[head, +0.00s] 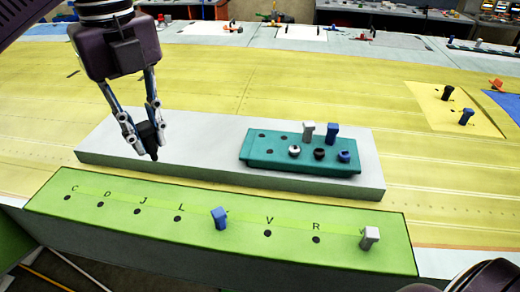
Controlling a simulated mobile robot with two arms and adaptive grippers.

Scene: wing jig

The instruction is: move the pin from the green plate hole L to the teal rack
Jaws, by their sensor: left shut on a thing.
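My left gripper (150,138) is shut on a small dark thing, mostly hidden between the fingers; its dark tip points down. It is above the left part of the pale grey block, left of the teal rack (250,164) and beyond the green plate (120,230). Hole L (178,218) on the green plate is empty. The rack holds grey and blue pins at the back and white, black and blue ones in front; several holes at its left are empty.
The pale grey block (210,130) carries the rack. A blue pin (219,217) and a grey pin (369,238) stand in the green plate; holes C, D, J, V and R are empty. A yellow plate (445,107) with pins lies at the right.

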